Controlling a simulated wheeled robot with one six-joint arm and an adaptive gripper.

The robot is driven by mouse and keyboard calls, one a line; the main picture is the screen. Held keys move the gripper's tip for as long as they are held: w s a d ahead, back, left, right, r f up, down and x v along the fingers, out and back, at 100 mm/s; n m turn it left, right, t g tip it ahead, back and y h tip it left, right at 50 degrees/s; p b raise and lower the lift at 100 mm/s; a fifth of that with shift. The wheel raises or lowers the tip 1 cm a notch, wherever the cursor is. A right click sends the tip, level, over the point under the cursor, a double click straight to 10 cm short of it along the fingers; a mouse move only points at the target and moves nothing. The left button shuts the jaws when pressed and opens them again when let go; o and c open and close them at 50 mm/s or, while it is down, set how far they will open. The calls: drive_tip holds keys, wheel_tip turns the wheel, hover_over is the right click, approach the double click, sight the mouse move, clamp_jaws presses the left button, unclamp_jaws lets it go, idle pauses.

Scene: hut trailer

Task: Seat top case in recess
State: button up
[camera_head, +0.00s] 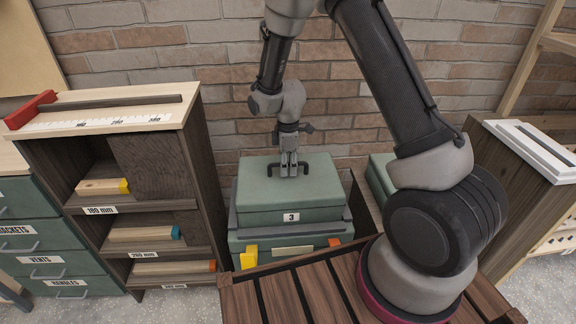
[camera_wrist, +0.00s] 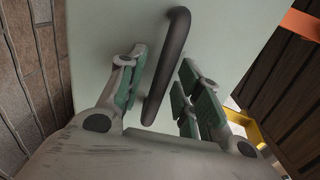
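The top case (camera_head: 290,195) is a green box labelled 3, with a black bar handle (camera_head: 271,170) on its lid. It sits over a lower green case (camera_head: 310,240), between dark grey side rails (camera_head: 232,215). I cannot tell whether its underside is fully down in the recess. My gripper (camera_head: 288,168) points down at the handle. In the wrist view the handle (camera_wrist: 168,70) runs between the two fingers of my gripper (camera_wrist: 164,68). The fingers look open.
A yellow latch (camera_head: 249,257) and an orange latch (camera_head: 334,242) are on the lower case's front. A shelf unit (camera_head: 190,150) with wooden blocks stands left. Another green case (camera_head: 380,175) is at right, partly behind my arm. A slatted wooden top (camera_head: 270,297) lies in front; brick wall behind.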

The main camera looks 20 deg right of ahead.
drive_tip(key=s+d+r+m+t, duration=0.1)
drive_tip(key=s+d+r+m, duration=0.15)
drive_tip(key=r, duration=0.85)
drive_tip(key=s+d+r+m, duration=0.2)
drive_tip(key=s+d+r, duration=0.1)
drive_tip(key=r, duration=0.9)
drive_tip(key=s+d+r+m+t, duration=0.1)
drive_tip(key=s+d+r+m, duration=0.2)
drive_tip(key=s, duration=0.4)
drive_tip(key=s+d+r+m+t, duration=0.1)
drive_tip(key=s+d+r+m, duration=0.2)
drive_tip(key=s, duration=0.5)
drive_tip(key=s+d+r+m+t, duration=0.1)
drive_tip(key=s+d+r+m, duration=0.2)
drive_tip(key=s, duration=0.4)
drive_tip(key=shift+s+d+r+m, duration=0.25)
drive_tip(key=shift+r+m, duration=0.3)
drive_tip(key=shift+m, duration=0.6)
drive_tip(key=shift+s, duration=0.15)
